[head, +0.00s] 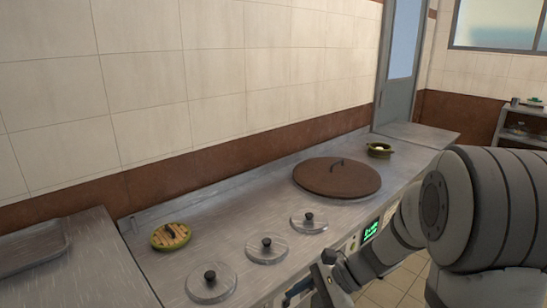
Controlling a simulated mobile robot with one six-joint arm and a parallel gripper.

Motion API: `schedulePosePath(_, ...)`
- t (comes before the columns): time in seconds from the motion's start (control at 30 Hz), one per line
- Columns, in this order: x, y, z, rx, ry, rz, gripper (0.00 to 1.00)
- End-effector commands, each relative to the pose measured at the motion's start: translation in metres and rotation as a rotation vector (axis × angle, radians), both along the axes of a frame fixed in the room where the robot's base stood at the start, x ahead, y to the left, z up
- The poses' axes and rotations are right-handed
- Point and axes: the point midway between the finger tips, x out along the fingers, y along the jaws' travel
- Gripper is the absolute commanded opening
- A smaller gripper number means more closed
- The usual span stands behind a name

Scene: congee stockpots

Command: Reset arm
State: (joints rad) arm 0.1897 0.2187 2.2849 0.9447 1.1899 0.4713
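My arm comes in from the right side of the head view and bends down toward the front edge of the metal counter (245,205). My gripper (316,284) is at the bottom of the view, just in front of that edge and to the right of the nearest small lid. It is seen at a steep angle and partly cut off by the frame, so I cannot tell how far its fingers are apart. I see no object in it.
Small round lids with black knobs (212,282), (266,249), (308,220) line the counter front. A large brown lid (337,178) lies behind.

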Motion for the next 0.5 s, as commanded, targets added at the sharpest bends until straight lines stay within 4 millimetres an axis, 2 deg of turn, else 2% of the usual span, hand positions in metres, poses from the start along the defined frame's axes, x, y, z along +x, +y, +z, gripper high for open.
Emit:
schedulePosePath(0.03, -0.015, -0.001, 0.019, -0.067, -0.077, 0.089, 0.55)
schedulePosePath(0.2, -0.058, -0.02, 0.051, -0.297, -0.32, 0.397, 0.55)
schedulePosePath(0.33, -0.082, -0.041, 0.076, -0.475, -0.5, 0.636, 0.55)
schedulePosePath(0.5, -0.101, -0.068, 0.106, -0.686, -0.696, 0.912, 0.55)
